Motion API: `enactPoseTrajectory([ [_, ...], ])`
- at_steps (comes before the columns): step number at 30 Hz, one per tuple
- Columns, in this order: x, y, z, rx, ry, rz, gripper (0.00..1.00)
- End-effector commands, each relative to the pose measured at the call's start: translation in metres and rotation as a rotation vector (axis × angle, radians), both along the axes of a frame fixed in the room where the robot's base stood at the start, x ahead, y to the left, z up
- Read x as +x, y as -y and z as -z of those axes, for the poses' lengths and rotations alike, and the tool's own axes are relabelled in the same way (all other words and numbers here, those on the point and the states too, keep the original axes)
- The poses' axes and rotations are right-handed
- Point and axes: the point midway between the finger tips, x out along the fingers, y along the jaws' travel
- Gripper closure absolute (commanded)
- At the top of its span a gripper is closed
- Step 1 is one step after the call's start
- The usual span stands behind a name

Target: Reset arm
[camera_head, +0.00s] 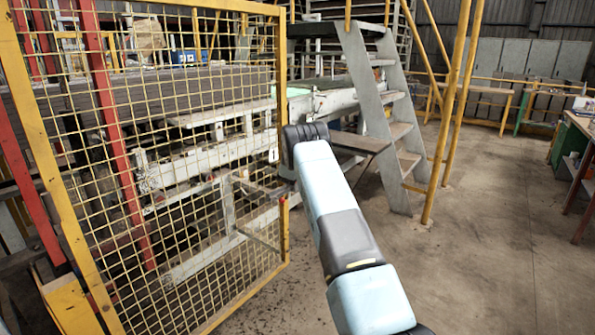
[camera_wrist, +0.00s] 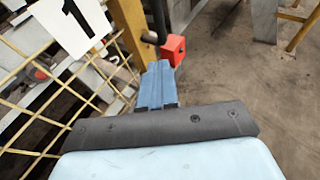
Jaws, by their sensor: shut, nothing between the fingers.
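My arm reaches forward from the bottom of the head view, with pale blue and dark grey links, toward the open edge of a yellow mesh fence panel (camera_head: 283,60). My gripper (camera_wrist: 155,70) shows in the wrist view as two blue fingers pressed together, with nothing between them. A red box (camera_wrist: 173,50) with a black rod above it appears just beyond the fingertips. I cannot tell whether they touch. In the head view the fingers are hidden or too small to make out.
A white sign with a black 1 (camera_wrist: 72,22) is at the upper left of the wrist view. A metal staircase (camera_head: 375,100) with yellow rails (camera_head: 450,110) stands behind the arm. A green-edged workbench (camera_head: 580,125) is at far right. The concrete floor (camera_head: 490,240) on the right is clear.

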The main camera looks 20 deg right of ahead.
Motion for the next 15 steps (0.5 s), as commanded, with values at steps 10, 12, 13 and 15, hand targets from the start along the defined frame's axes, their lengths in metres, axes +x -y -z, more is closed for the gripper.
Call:
enactPoseTrajectory([
  [10,-0.034,0.018,-0.011,-0.001,-0.003,-0.001,1.0],
  [12,-0.036,0.019,-0.013,-0.002,-0.002,-0.002,1.0],
  [13,-0.036,0.02,-0.013,-0.002,-0.002,-0.002,1.0],
  [15,-0.037,0.02,-0.013,-0.001,-0.002,-0.002,1.0],
])
